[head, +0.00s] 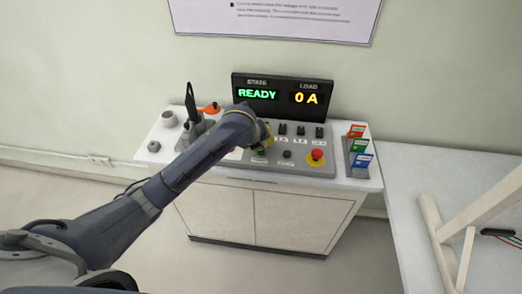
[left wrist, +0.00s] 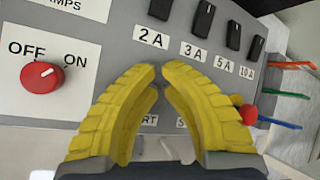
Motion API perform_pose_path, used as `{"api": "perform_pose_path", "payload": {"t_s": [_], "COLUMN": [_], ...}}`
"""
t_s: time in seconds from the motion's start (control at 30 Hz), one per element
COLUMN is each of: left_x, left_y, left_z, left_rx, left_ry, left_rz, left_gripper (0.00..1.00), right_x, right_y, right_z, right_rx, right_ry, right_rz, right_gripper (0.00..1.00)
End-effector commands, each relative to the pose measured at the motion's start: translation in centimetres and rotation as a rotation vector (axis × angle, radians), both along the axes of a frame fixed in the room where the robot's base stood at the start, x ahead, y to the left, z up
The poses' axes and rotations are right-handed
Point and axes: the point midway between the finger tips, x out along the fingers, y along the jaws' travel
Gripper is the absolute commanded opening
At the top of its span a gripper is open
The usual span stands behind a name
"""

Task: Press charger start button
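The charger panel (head: 300,164) lies on a white cabinet. My left gripper (head: 262,146) is over its front middle, with yellow fingers. In the left wrist view the fingertips (left wrist: 161,70) come nearly together, with nothing visible held between them. A label ending in "RT" (left wrist: 149,120) shows partly between the fingers; the start button is hidden by the gripper. A dark button (head: 287,154) is just right of the gripper. The display (head: 282,96) reads "READY" and "0 A". The red OFF/ON knob (left wrist: 41,77) has its white mark toward ON. I cannot tell whether the fingertips touch the panel.
A red mushroom button (head: 317,155) is at the panel's right. Several black switches (left wrist: 204,18) labelled 2A to 10A line the back. Coloured cards (head: 358,146) stand at the right. A charger clamp (head: 193,106) and orange-red part (head: 209,108) are at left. A white table (head: 410,190) is right.

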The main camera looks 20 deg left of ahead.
Motion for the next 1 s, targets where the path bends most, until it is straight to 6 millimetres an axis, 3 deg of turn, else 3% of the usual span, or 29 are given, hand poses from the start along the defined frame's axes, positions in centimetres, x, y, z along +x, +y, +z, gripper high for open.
{"api": "perform_pose_path", "payload": {"t_s": [0.67,1.0], "left_x": [-0.02,0.01], "left_y": [0.01,0.01], "left_z": [-0.45,0.46], "left_rx": [0.001,0.001], "left_ry": [0.001,-0.001], "left_rz": [0.000,0.000], "left_gripper": [0.00,0.00], "right_x": [0.01,0.01], "right_y": [0.00,0.00], "right_z": [0.00,0.00], "right_rx": [0.000,0.000], "right_ry": [0.000,0.000], "right_rz": [0.000,0.000], "right_gripper": [0.00,0.00]}}
